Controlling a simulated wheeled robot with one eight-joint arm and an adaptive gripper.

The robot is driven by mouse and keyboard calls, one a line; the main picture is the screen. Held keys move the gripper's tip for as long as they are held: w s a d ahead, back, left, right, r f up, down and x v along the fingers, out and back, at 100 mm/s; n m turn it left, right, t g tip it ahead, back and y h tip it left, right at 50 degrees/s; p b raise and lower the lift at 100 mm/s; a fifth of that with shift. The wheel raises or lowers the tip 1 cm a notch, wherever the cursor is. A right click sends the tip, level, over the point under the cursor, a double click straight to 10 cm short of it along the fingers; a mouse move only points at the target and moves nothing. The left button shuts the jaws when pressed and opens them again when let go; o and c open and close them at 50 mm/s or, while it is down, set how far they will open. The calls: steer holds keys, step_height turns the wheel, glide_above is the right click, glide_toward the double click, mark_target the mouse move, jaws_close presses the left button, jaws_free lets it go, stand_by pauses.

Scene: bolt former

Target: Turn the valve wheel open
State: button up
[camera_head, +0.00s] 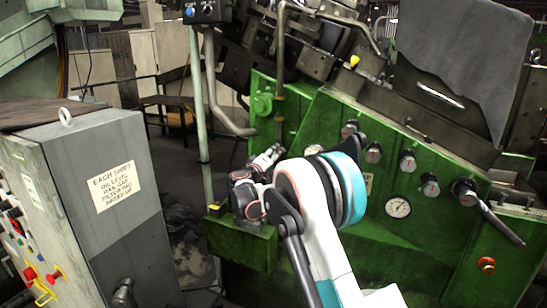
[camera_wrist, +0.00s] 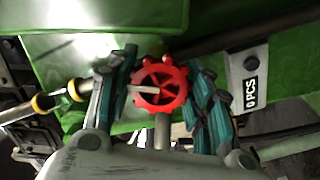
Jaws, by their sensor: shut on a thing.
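The red valve wheel (camera_wrist: 160,85) shows in the middle of the wrist view, a spoked ring with knobs on its rim, on a grey stem. My gripper (camera_wrist: 161,80) has one dark teal finger on each side of the wheel and is shut on it. In the head view my arm reaches to the green machine, and its wrist and links hide the wheel there.
The green machine (camera_head: 395,245) carries several knobs, a pressure gauge (camera_head: 398,207) and a black lever (camera_head: 500,224) to the right of my arm. A grey control cabinet (camera_head: 120,235) with a paper sign stands at the left.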

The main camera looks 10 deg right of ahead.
steer(key=n+p, duration=0.1)
steer(key=n, duration=1.3)
steer(key=shift+r+p, duration=0.1)
steer(key=shift+p, duration=0.2)
steer(key=n, duration=0.7)
steer(key=shift+n, duration=0.3)
steer(key=n, duration=0.3)
steer(key=shift+a+n, duration=0.1)
steer(key=shift+n, duration=2.2)
steer(key=o, duration=1)
steer(key=shift+w, duration=0.1)
steer(key=shift+o, duration=0.2)
